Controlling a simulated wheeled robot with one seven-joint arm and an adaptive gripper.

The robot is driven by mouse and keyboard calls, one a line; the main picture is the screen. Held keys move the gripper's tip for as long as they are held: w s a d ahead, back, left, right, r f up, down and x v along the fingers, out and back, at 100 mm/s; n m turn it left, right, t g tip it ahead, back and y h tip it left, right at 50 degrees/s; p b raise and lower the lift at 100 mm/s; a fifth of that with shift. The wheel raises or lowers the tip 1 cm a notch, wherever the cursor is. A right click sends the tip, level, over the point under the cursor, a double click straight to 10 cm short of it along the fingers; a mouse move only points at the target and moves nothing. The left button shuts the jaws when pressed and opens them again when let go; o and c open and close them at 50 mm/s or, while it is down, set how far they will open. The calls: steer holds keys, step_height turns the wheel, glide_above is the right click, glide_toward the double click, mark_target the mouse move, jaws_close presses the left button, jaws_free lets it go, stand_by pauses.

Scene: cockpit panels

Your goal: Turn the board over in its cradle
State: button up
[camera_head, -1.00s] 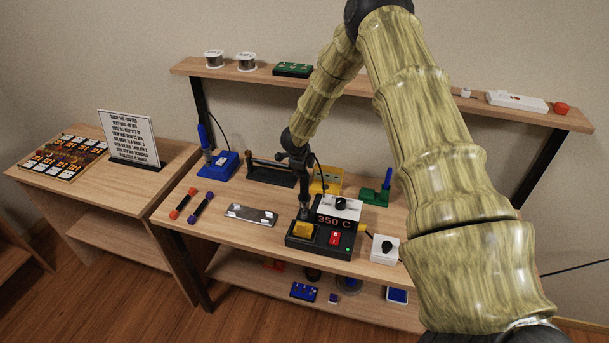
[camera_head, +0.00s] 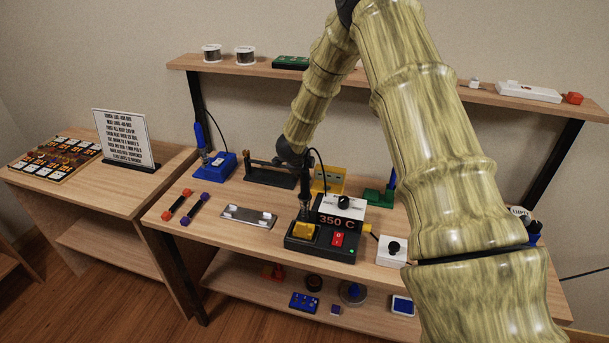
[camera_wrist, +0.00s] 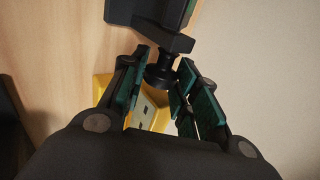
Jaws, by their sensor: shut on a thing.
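A dark cradle (camera_head: 270,178) stands at the back of the workbench, with a low frame and a thin bar across its top. I cannot make out the board's face in it. My gripper (camera_head: 301,168) is at the cradle's right end, partly hidden by my wrist and a black upright iron. In the wrist view my gripper (camera_wrist: 167,82) has its green-padded fingers around a round black knob (camera_wrist: 160,74). The knob joins a dark block (camera_wrist: 150,30), which looks like the cradle's end post.
A yellow box (camera_head: 329,180) is close right of the cradle and shows below my fingers (camera_wrist: 148,110). A soldering station (camera_head: 318,238) with its upright iron (camera_head: 305,196) stands in front. A blue stand (camera_head: 220,166) is left, a silver tray (camera_head: 248,216) in front.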

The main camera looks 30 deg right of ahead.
stand_by(0.3)
steer(key=o, duration=1)
steer(key=v, duration=1.2)
steer(key=shift+s, duration=0.1)
